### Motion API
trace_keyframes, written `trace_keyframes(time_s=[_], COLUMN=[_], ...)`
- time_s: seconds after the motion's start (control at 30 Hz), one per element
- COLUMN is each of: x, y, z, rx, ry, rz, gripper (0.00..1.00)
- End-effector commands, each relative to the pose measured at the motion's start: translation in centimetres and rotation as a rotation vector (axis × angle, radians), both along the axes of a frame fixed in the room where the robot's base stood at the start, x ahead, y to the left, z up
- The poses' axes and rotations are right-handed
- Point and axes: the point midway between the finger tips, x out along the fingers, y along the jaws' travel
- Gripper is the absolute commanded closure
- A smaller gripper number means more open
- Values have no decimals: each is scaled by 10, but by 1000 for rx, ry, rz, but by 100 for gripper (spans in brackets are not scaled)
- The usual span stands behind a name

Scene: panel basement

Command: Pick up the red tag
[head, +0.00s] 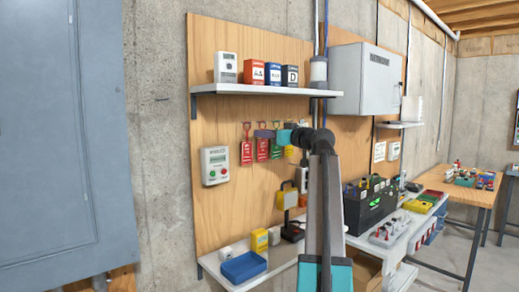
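Red tags hang in a row on the wooden panel under the upper shelf. The leftmost red tag (246,152) hangs clear in view. A second red tag (262,149) hangs just right of it, its top close to or behind my gripper in the picture. A green tag (277,148) and a yellow tag (289,151) hang further right, partly near my arm. My gripper (262,134) is at the height of the tag tops, pointing left. It is small and seen from the side, so its opening and any contact with a tag cannot be told.
The upper shelf (258,90) with several boxes is above the tags. A white control box (215,165) is on the panel to the left. Below, a lower shelf (273,261) holds a blue tray (243,267) and yellow items. A black organizer (369,204) stands at right.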

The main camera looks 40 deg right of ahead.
Motion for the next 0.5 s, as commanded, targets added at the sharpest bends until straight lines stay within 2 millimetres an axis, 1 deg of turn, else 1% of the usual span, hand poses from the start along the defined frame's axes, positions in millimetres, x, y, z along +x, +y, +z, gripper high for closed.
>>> trace_keyframes(time_s=[0.17,0.2,0.33,0.5], x=[0,0,0,-1], y=[0,0,0,0], z=[0,0,0,0], rx=[0,0,0,0], ry=[0,0,0,0], rz=[0,0,0,-1], gripper=[70,77,99,100])
